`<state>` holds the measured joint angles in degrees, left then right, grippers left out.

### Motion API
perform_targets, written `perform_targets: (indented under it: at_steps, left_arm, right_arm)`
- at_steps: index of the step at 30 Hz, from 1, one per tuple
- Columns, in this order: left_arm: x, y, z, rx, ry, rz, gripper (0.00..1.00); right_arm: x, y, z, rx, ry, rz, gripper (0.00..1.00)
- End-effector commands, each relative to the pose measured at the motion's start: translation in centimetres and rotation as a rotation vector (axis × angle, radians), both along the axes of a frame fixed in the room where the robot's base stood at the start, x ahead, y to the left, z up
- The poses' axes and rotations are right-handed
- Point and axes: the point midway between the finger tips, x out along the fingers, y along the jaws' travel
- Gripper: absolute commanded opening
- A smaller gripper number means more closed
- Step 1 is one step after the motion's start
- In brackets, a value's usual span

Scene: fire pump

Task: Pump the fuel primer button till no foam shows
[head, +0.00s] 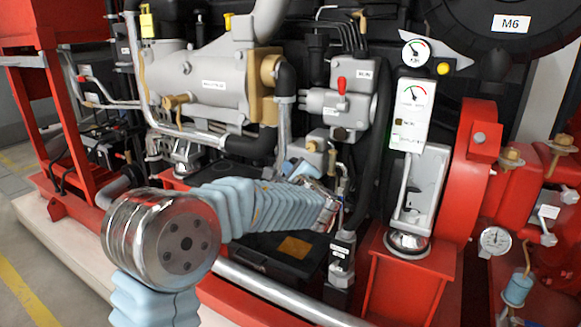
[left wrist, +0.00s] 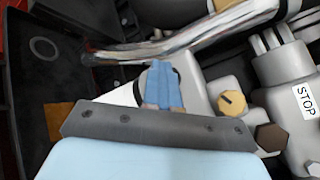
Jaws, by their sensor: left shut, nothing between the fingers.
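My left gripper (left wrist: 164,84) is shut and empty. In the left wrist view its blue fingers point away from the camera, in front of a dark round part (left wrist: 177,80) on a grey housing. The fingers overlap this part in the picture; I cannot tell whether they touch it. I cannot tell for sure whether it is the fuel primer button. A yellow knob (left wrist: 232,103) sits to the right of the fingers. In the head view my left gripper (head: 298,168) is at the engine's middle, partly behind my wrist. No foam can be made out. My right gripper is out of view.
A shiny metal pipe (left wrist: 190,38) crosses just beyond the fingers. A housing labelled STOP (left wrist: 304,102) stands at the right. A gauge panel (head: 413,108) and red pump casing (head: 478,180) stand to the right.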

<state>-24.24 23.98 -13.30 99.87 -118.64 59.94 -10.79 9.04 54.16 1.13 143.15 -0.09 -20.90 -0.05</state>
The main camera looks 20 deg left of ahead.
Motion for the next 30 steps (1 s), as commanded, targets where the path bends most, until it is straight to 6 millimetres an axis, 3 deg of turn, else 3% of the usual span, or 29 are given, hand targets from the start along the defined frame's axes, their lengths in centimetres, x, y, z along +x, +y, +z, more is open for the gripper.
perform_targets:
  at_steps: [12, 24, 30]
  left_arm:
    - [-2.2, 0.2, -0.2, -0.002, -0.001, -0.002, 0.00]
    - [-2.6, 0.3, -0.1, -0.001, -0.001, -0.001, 0.00]
    - [-4.4, 0.6, -0.3, -0.002, -0.002, 0.000, 0.00]
  right_arm:
    - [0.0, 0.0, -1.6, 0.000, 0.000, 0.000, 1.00]
    - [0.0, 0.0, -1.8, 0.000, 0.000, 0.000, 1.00]
    - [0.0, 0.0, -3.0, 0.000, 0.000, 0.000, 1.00]
